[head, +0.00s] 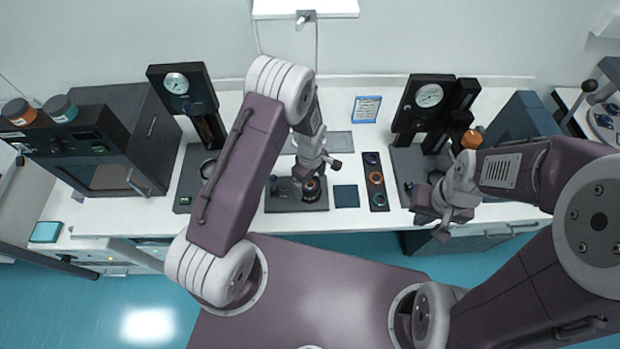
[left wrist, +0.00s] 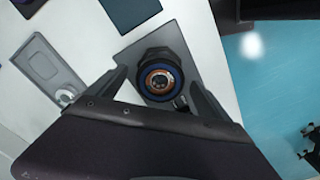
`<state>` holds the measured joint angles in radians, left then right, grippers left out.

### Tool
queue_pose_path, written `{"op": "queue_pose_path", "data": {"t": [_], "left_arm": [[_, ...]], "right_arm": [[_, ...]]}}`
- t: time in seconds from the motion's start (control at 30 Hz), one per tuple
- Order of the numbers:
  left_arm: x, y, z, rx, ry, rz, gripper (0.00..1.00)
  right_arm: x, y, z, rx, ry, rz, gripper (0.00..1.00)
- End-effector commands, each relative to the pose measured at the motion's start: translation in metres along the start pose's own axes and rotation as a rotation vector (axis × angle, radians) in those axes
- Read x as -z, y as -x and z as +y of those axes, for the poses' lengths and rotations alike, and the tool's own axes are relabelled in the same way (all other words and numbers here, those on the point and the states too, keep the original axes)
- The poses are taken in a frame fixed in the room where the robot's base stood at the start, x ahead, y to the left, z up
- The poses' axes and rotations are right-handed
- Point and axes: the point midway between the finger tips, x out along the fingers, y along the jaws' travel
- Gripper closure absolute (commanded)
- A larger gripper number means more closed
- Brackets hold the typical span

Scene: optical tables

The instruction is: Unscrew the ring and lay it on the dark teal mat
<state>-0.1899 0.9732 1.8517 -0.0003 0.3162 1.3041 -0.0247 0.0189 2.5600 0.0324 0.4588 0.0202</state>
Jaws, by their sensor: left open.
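A round black mount (head: 313,190) stands on a dark base plate (head: 284,199) on the bench. In the left wrist view the mount's top shows a dark blue ring (left wrist: 144,88) around a copper-coloured centre with a dark middle. My left gripper (head: 312,178) is over the mount and partly hides it. In the left wrist view its open fingers (left wrist: 153,82) stand either side of the ring; I cannot tell whether they touch it. The dark teal mat (head: 346,196) lies bare just right of the base plate. My right gripper (head: 440,215) is at the bench's front right, its jaws unclear.
A dark strip (head: 378,201) with several coloured rings lies right of the mat. Black gauge stands (head: 190,95) and (head: 421,100) rise on both sides. A dark box-shaped instrument (head: 130,135) fills the left. A small blue-framed sign (head: 366,109) stands behind.

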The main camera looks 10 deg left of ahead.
Motion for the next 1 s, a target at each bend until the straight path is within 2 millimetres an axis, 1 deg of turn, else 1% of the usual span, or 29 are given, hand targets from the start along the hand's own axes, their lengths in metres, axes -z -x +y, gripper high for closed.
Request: {"op": "queue_pose_path", "data": {"t": [0.03,0.23,0.3,0.37,0.9,1.0], "left_arm": [[0.0,0.0001,0.0,0.0,0.0,0.0,0.18],[0.0001,0.0004,0.0001,0.0,0.0,0.0,0.73],[0.0002,0.0004,0.0001,0.0,0.007,0.0,0.74],[0.0003,0.0005,0.0001,0.0,0.062,0.0,0.74],[0.0001,0.0016,-0.0007,0.002,1.292,0.001,0.74],[-0.0001,0.0016,-0.001,0.003,1.444,0.002,0.74]], "right_arm": [[0.0,-0.0001,0.0,0.0,0.0,0.0,1.0],[0.0,-0.0001,0.0,0.0,0.0,0.0,1.0],[0.0,-0.0001,0.0,0.0,0.0,0.0,1.0],[0.0,-0.0001,0.0,0.0,0.0,0.0,1.0],[-0.0001,-0.0006,0.0,0.0,0.0,0.0,1.0],[-0.0001,-0.0006,0.0,0.0,0.0,0.0,1.0]]}}
